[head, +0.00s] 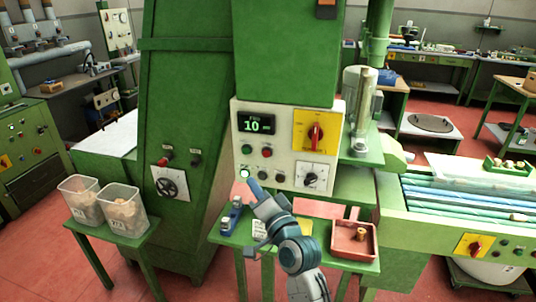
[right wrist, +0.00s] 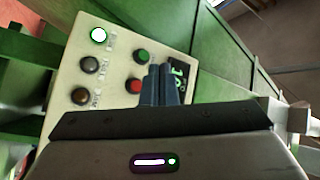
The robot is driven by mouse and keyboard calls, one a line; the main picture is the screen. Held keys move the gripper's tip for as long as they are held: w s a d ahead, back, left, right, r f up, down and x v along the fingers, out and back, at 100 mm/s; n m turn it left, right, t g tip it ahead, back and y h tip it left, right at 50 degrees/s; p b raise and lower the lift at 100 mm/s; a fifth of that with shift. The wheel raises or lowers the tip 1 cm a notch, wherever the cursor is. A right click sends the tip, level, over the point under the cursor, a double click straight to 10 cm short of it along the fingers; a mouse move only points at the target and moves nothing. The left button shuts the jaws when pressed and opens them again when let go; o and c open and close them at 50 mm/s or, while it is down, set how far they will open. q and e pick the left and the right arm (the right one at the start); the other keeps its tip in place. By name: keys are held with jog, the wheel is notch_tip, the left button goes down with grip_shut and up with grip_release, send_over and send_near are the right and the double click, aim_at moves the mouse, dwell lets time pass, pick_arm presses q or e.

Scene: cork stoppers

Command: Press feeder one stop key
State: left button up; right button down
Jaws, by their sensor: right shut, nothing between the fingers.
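A cream control panel (head: 290,135) on the green machine has a small display (head: 257,124) reading 10. Below the display are a green key (head: 246,150) and a red key (head: 267,152); their labels are too small to read. In the right wrist view the green key (right wrist: 143,56) and the red key (right wrist: 133,86) show just left of my fingers. My right gripper (head: 251,184) is shut and empty, in front of the panel's lower left in the head view. Its closed fingers (right wrist: 161,85) partly cover the display (right wrist: 178,74) in the wrist view. I see no contact with a key. My left gripper is out of view.
A lit lamp (head: 244,174) and two dark buttons sit below the keys. A yellow plate with a red rotary switch (head: 315,132) and a black dial (head: 311,180) are to the right. A red tray (head: 372,252) stands on the green shelf below. Two clear bins (head: 82,203) stand left.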

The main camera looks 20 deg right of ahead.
aim_at(266, 154)
jog(key=shift+s+r, duration=0.2)
jog(key=shift+r, duration=0.5)
jog(key=shift+w+d, duration=0.85)
jog(key=shift+w, duration=0.4)
jog(key=shift+w+d, duration=0.8)
jog(key=shift+w, duration=0.4)
jog(key=shift+w+d, duration=0.85)
jog(key=shift+w, duration=0.4)
jog(key=shift+w+d, duration=0.1)
jog(key=shift+w+d, duration=0.15)
jog(key=shift+w, duration=0.05)
jog(key=shift+w+d, duration=0.2)
jog(key=shift+w, duration=0.15)
jog(key=shift+s, duration=0.1)
jog(key=shift+s+a+p, duration=0.35)
jog(key=shift+s+a, duration=0.1)
jog(key=shift+s, duration=0.15)
